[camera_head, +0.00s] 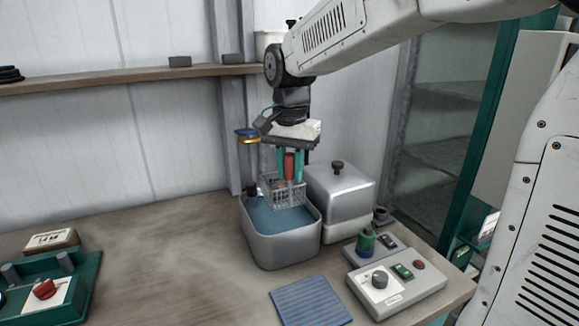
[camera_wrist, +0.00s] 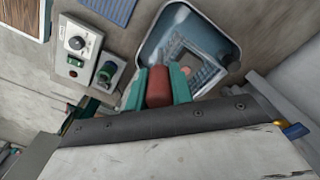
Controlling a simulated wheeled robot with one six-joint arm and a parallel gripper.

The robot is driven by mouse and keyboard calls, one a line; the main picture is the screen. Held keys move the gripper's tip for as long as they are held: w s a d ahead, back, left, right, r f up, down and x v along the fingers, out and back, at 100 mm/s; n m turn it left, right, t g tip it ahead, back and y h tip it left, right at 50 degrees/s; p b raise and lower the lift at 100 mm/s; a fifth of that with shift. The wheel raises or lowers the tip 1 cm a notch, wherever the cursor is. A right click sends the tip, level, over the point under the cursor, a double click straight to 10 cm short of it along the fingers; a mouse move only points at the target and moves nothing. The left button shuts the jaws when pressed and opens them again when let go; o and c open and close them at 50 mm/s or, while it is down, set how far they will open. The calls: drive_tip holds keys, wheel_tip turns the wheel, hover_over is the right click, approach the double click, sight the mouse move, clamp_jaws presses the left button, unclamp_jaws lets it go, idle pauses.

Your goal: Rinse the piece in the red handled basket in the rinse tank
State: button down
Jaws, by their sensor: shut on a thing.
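My gripper (camera_head: 290,166) is shut on the red handle (camera_head: 289,163) of a small wire basket (camera_head: 286,193). The basket hangs upright over the open grey tank (camera_head: 282,247) of blue liquid, its lower part at about the rim's height. I cannot tell whether its bottom touches the liquid. In the wrist view the red handle (camera_wrist: 159,88) sits between the two teal fingers, with the basket (camera_wrist: 205,72) below, inside the outline of the tank (camera_wrist: 230,48). A small light piece seems to lie in the basket, partly hidden by handle and finger.
A lidded metal box (camera_head: 340,200) stands right behind the tank. A control box (camera_head: 396,286) with a knob and a green-topped item (camera_head: 366,243) are to the right. A green fixture (camera_head: 45,285) is far left; the table between is clear.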

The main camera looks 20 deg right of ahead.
sight(289, 207)
drive_tip(key=shift+a+f, duration=0.1)
drive_tip(key=shift+f, duration=6.2)
drive_tip(key=shift+r, duration=5.95)
